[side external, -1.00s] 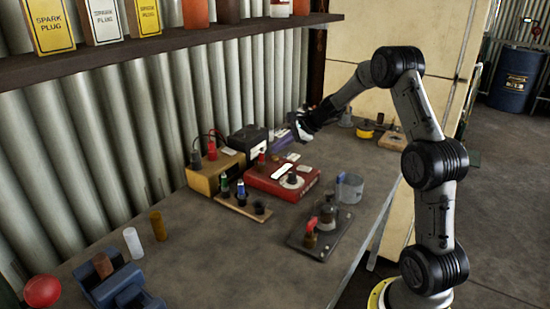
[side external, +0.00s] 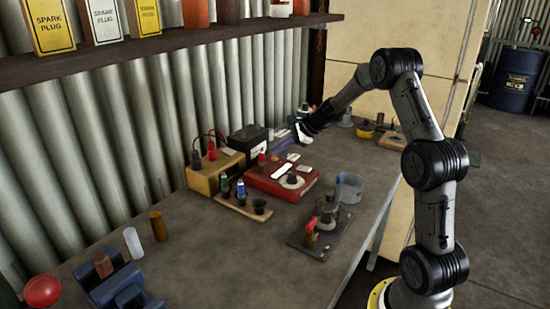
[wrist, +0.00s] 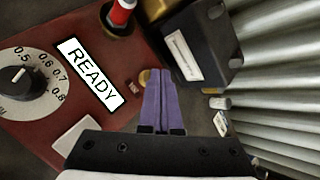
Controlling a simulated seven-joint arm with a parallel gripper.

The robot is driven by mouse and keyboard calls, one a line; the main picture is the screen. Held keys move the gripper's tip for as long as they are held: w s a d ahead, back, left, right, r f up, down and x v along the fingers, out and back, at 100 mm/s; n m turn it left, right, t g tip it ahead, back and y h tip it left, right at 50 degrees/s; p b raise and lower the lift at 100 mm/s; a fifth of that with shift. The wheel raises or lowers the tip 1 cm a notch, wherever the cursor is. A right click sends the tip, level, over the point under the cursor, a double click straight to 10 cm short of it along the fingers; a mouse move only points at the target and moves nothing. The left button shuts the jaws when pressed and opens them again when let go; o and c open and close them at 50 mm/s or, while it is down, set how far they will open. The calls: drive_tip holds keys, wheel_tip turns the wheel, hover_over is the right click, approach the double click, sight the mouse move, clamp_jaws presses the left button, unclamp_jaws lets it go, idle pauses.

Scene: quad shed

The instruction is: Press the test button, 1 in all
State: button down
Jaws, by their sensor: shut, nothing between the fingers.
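The red tester box (side external: 262,184) sits on the bench. In the wrist view its red top (wrist: 30,130) carries a dial (wrist: 20,80) and a display (wrist: 90,75) reading READY. My gripper (wrist: 167,72) is shut and empty, its purple fingers side by side at the box's edge. It also shows in the side view (side external: 278,146), at the box's far end. A small round brass-coloured piece (wrist: 144,78) shows just left of the fingertips, partly hidden by them. I cannot tell whether it is the test button, or whether the fingers touch it.
A red-capped post (wrist: 121,14) stands on the box. A dark battery-like block (side external: 249,140) is close to my fingers, and the corrugated wall (wrist: 275,60) is behind. A yellow-brown box (side external: 215,177) and a plug rack (side external: 243,207) stand nearby.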

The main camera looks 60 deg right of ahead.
sight(278, 160)
drive_tip(key=shift+f, duration=0.5)
idle(0.9)
drive_tip(key=shift+r, duration=0.9)
drive_tip(key=shift+r, duration=0.15)
drive_tip(key=shift+r, duration=2.35)
